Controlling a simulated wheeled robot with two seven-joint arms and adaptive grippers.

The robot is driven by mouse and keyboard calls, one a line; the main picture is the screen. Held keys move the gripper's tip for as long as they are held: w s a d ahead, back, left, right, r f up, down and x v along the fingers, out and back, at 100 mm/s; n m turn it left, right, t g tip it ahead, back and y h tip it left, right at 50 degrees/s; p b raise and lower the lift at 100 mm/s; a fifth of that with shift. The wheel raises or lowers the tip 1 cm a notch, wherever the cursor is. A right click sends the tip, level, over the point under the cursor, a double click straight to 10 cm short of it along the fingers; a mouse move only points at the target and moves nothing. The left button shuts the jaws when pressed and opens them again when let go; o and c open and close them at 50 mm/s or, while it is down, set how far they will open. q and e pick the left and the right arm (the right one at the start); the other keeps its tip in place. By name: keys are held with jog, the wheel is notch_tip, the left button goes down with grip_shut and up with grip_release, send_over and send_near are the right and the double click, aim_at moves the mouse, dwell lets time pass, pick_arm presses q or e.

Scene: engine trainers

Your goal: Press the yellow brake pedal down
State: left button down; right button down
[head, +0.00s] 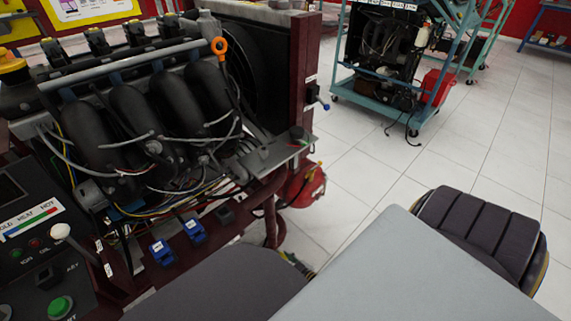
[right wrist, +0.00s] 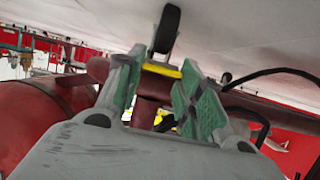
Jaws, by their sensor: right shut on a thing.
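In the right wrist view, the yellow brake pedal (right wrist: 162,70) shows as a short yellow bar between the tips of my right gripper (right wrist: 158,72). The green-padded fingers stand on either side of the bar and are shut on it. A dark wheel or knob rises just behind it, and a dark red post shows below it between the fingers. I cannot tell from this view how far the pedal is pressed. In the head view I cannot make out the yellow pedal or the right gripper's fingertips clearly. My left gripper is in neither view.
The engine trainer (head: 165,115) fills the left of the head view. Two blue pedal-like parts (head: 193,230) sit on its lower red frame. A red cylinder (right wrist: 45,115) lies left of the fingers, and a black cable (right wrist: 270,73) runs to their right. The tiled floor (head: 375,175) is open.

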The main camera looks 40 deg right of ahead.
jog(key=shift+f+t, duration=0.55)
jog(key=shift+t, duration=0.05)
dwell(0.3)
jog(key=shift+s, duration=0.1)
jog(key=c, duration=0.9)
grip_release()
jog(key=shift+s, duration=0.2)
jog(key=shift+v, duration=5.85)
jog(key=shift+d, duration=0.1)
